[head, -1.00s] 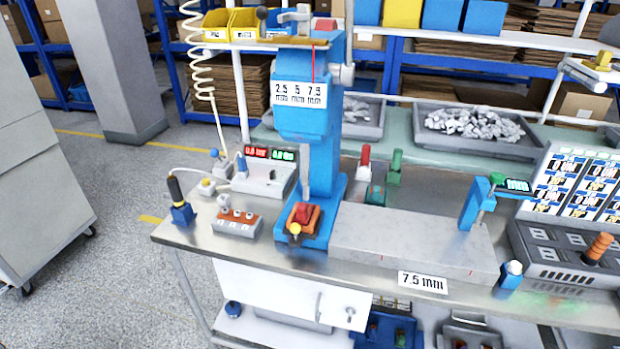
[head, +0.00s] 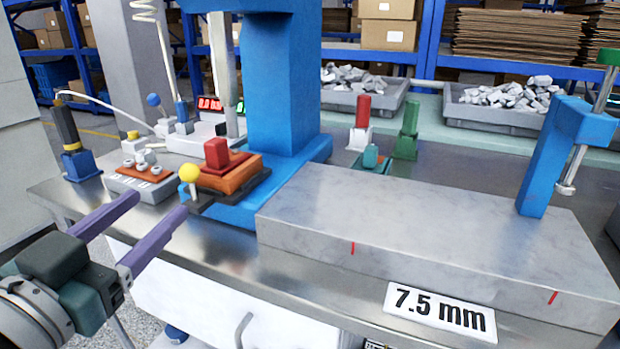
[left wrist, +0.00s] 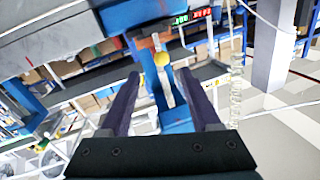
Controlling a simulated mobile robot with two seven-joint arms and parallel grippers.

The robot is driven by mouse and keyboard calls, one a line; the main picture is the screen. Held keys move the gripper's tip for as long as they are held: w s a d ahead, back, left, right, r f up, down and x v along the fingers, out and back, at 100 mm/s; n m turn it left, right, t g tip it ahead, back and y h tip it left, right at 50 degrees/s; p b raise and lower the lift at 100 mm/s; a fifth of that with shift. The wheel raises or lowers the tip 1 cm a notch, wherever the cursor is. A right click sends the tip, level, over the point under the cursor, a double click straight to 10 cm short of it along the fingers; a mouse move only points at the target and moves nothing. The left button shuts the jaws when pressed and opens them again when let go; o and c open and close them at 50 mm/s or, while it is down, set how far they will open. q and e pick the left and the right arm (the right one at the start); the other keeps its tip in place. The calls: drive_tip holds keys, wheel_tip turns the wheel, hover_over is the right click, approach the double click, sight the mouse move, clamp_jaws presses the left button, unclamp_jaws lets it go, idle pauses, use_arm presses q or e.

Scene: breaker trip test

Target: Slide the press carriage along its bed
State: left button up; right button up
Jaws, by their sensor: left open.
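The press carriage (head: 228,178), an orange and dark slab with a red block on top, sits at the front of the blue press base (head: 290,182). A yellow ball knob (head: 189,172) stands at its near left end; the knob also shows in the left wrist view (left wrist: 161,59). My left gripper (head: 160,203) is open and empty, its purple fingers pointing at the knob from the front left. In the left wrist view the knob appears between and just beyond the fingertips (left wrist: 158,75); they look apart from it. My right gripper is not in view.
A grey box with several buttons (head: 142,180) and a black-handled tool in a blue holder (head: 75,150) stand left of the carriage. A long grey stone block (head: 430,240) fills the right, with a 7.5 mm label (head: 440,312) in front.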

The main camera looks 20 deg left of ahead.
sight(184, 178)
use_arm(q)
drive_tip(key=w, duration=0.3)
drive_tip(key=w+a, duration=0.1)
drive_tip(key=w, duration=0.2)
drive_tip(key=w+b, duration=0.1)
drive_tip(key=w, duration=0.2)
drive_tip(key=shift+w+a, duration=0.15)
drive_tip(key=shift+w, duration=0.1)
clamp_jaws()
idle(1.1)
